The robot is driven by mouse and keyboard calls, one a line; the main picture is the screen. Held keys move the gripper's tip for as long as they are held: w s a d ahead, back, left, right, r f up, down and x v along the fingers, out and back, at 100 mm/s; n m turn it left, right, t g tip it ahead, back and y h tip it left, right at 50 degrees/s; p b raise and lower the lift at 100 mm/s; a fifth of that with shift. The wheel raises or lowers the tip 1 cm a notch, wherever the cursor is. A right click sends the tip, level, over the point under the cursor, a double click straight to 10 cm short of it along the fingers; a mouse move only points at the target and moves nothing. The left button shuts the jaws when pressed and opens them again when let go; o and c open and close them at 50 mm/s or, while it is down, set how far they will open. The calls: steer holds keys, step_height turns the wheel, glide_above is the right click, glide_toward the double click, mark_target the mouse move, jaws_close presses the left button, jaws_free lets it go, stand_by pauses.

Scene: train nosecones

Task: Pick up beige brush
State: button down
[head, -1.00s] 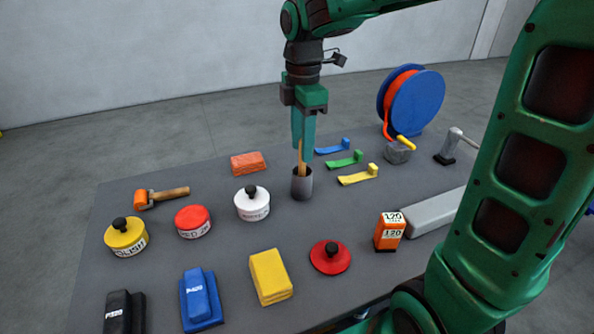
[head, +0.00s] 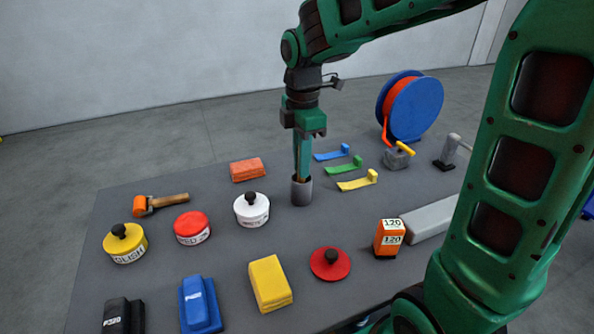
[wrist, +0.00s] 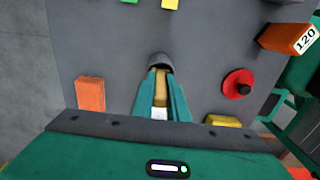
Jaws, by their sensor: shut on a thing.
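The beige brush (wrist: 160,88) stands in a dark grey cup (head: 302,192) on the table. In the wrist view its handle lies between the two green fingers of my gripper (wrist: 160,98), which are shut on it. The cup's rim (wrist: 160,60) shows just beyond the fingertips. In the head view my gripper (head: 302,172) points straight down with its fingertips at the cup's mouth. There the fingers hide most of the brush, and its lower end is hidden inside the cup.
A white lidded tin (head: 251,211) stands left of the cup. An orange block (head: 247,170) lies behind it. Yellow (head: 358,181), green (head: 344,165) and blue (head: 332,154) strips lie to the right. A blue reel (head: 417,110) stands at the back right.

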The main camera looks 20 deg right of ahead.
steer(key=shift+r, duration=0.15)
step_height(320, 180, up, 18)
stand_by(0.5)
stand_by(2.3)
